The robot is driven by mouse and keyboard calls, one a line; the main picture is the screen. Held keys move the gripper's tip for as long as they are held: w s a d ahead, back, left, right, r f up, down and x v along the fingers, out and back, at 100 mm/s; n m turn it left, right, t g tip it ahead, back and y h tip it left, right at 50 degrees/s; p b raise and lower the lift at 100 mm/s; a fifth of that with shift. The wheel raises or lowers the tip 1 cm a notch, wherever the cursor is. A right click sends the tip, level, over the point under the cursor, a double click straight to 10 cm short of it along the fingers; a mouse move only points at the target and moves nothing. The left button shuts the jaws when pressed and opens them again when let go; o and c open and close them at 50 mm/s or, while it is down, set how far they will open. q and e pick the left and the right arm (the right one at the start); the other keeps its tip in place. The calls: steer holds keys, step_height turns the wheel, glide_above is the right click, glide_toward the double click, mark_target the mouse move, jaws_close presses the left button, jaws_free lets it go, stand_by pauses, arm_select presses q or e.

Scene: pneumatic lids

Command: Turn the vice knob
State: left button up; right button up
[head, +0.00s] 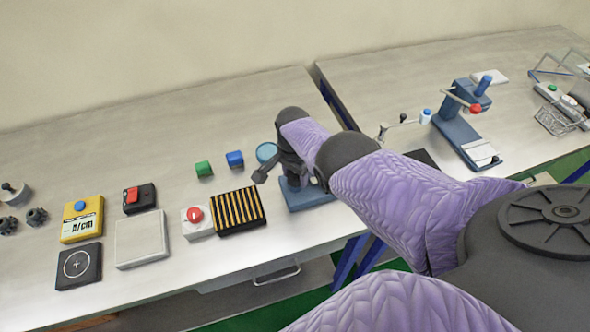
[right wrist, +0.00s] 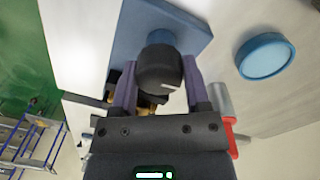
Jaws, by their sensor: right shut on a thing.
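The vice has a blue base (head: 305,197), partly hidden behind my right arm in the head view. The blue base (right wrist: 185,25) also fills the top middle of the right wrist view. A dark rounded knob (right wrist: 160,68) stands in front of it. My right gripper (right wrist: 160,82) has one finger on each side of this knob and is shut on it. In the head view my right gripper (head: 283,168) is at the vice, with its fingertips and the knob mostly hidden. My left gripper is not in view.
A round blue-topped piece (head: 267,152) sits just behind the vice. A second bench holds a blue press (head: 462,128).

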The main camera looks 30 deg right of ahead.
steer(key=shift+w+d+m, duration=0.1)
steer(key=shift+m, duration=1.1)
steer(key=shift+r+m, duration=0.1)
steer(key=shift+m, duration=0.2)
steer(key=o, duration=1.3)
step_height(320, 180, up, 10)
steer(key=p, duration=0.8)
steer(key=shift+w, duration=0.1)
